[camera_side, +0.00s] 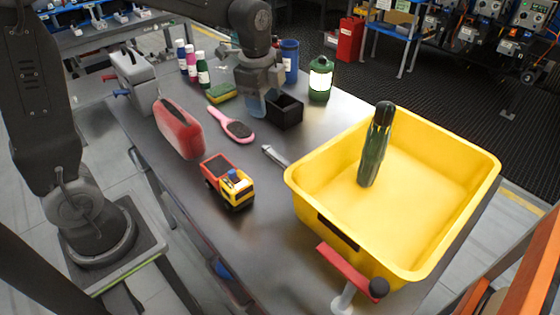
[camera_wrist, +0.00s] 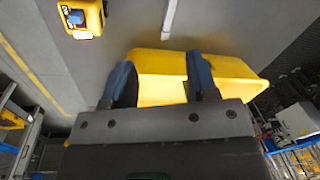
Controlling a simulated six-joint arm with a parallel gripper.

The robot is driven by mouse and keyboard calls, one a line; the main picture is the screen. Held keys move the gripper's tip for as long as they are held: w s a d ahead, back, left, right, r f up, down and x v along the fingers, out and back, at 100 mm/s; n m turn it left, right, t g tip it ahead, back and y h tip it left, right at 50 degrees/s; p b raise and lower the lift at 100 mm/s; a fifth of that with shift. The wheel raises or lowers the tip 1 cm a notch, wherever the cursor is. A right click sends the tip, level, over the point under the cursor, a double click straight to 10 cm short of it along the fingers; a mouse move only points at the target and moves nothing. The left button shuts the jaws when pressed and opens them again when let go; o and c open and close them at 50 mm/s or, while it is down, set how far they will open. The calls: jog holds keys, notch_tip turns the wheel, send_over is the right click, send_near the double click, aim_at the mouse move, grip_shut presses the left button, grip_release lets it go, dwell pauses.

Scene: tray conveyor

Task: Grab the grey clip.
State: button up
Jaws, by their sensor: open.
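The grey clip (camera_side: 275,155) is a small, light, narrow piece lying on the dark table, just left of the yellow bin (camera_side: 318,208) in the side view. In the wrist view a pale narrow strip that looks like the clip (camera_wrist: 169,18) lies near the top edge, beyond my fingers. My gripper (camera_side: 258,106) is over the back part of the table in the side view, behind the clip and apart from it. In the wrist view my gripper (camera_wrist: 157,68) shows two blue fingers spread apart with nothing between them.
The yellow bin holds a dark green bottle (camera_side: 375,150). A toy truck (camera_side: 230,183), red case (camera_side: 178,128), pink brush (camera_side: 234,125) and black box (camera_side: 285,111) stand around the clip. A green-lidded jar (camera_side: 320,80) is at the back. Table is bare between truck and clip.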

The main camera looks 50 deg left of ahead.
aim_at(280, 158)
jog(key=w+f+m, duration=0.1)
jog(key=f, duration=0.5)
jog(key=w+f+m+g, duration=0.1)
jog(key=w+f, duration=0.1)
jog(key=f, duration=0.5)
jog(key=w+f+m, duration=0.2)
jog(key=f, duration=0.4)
jog(key=shift+a+f, duration=0.3)
jog(key=shift+a, duration=0.05)
grip_shut()
jog(key=shift+r, duration=0.15)
